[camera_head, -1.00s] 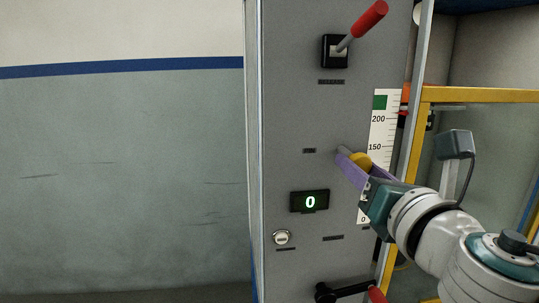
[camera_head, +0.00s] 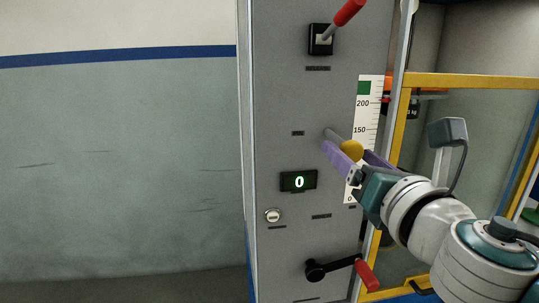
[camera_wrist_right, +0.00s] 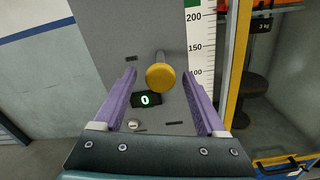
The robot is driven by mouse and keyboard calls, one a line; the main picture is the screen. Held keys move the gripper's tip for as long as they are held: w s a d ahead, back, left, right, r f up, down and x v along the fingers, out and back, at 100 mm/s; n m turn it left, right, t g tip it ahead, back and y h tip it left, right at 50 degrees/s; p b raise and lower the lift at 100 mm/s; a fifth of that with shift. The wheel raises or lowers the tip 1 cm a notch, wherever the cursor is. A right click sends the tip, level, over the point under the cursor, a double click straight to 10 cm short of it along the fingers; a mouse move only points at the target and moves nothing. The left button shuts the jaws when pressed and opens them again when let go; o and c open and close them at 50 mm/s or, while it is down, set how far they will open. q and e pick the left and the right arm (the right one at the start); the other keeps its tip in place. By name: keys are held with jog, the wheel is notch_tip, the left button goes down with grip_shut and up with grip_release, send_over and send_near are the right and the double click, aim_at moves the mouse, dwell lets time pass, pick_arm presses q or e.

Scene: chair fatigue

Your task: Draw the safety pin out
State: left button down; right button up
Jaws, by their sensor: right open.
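The safety pin has a yellow round knob (camera_head: 352,149) on a grey shaft (camera_head: 334,136) that runs to the grey panel. In the right wrist view the knob (camera_wrist_right: 160,77) sits between the two purple fingers, with a gap on each side. My right gripper (camera_head: 346,149) is open around the knob and comes in from the right. It also shows in the right wrist view (camera_wrist_right: 160,92), where the fingers do not appear to touch the knob. My left gripper is out of view.
The grey panel (camera_head: 285,105) carries a red-handled lever (camera_head: 348,12) at the top, a display reading 0 (camera_head: 298,181), a round button (camera_head: 273,215), and a crank with a red grip (camera_head: 368,275). A scale strip (camera_head: 368,95) and yellow frame (camera_head: 470,80) stand at the right.

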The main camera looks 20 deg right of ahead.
jog(key=b+v, duration=0.1)
jog(key=v, duration=0.8)
jog(key=shift+s, duration=0.35)
jog(key=shift+a, duration=0.1)
